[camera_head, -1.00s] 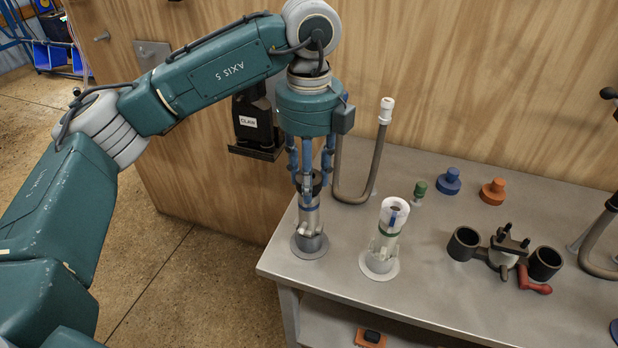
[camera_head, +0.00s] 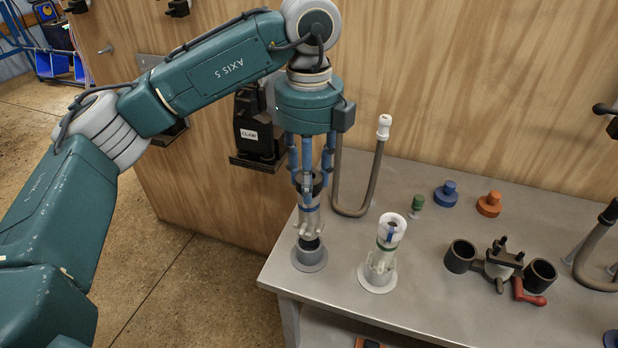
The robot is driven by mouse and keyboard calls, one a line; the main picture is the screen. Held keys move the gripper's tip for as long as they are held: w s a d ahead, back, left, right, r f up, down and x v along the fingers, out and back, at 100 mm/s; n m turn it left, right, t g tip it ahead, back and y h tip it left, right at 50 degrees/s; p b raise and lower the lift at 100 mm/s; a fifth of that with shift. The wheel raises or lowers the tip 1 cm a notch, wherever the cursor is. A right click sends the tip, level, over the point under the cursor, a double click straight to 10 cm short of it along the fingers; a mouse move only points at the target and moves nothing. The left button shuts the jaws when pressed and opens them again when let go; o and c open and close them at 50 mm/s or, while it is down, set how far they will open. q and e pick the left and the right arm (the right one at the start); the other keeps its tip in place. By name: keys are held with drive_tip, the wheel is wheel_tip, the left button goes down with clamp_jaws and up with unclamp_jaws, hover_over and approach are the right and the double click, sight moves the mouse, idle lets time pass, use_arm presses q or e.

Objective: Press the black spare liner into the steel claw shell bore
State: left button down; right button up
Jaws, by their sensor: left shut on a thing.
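My left gripper (camera_head: 308,186) points straight down at the bench's left front corner, its blue fingers shut at the top of the steel claw shell (camera_head: 309,216). A black ring (camera_head: 317,182) surrounds the fingertips; I cannot tell whether it is the spare liner or part of the shell. The shell is upright, just above a round grey stand (camera_head: 309,257). A black part (camera_head: 308,242) shows between them. A second, pale claw (camera_head: 383,249) with a white top stands on another round base (camera_head: 377,281) to the right. My right gripper is not in view.
A bent grey hose (camera_head: 371,185) with a white tip rises close behind the gripper. Green (camera_head: 417,202), blue (camera_head: 446,195) and orange (camera_head: 489,204) plugs stand farther back. A two-cup clamp (camera_head: 503,265) with a red handle sits right on the bench (camera_head: 430,305). A wooden wall (camera_head: 480,100) closes the back.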

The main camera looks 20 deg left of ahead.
use_arm(q)
drive_tip(key=shift+r+p, duration=3.1)
drive_tip(key=shift+r, duration=1.85)
drive_tip(key=shift+f+b, duration=0.2)
drive_tip(key=shift+b, duration=0.15)
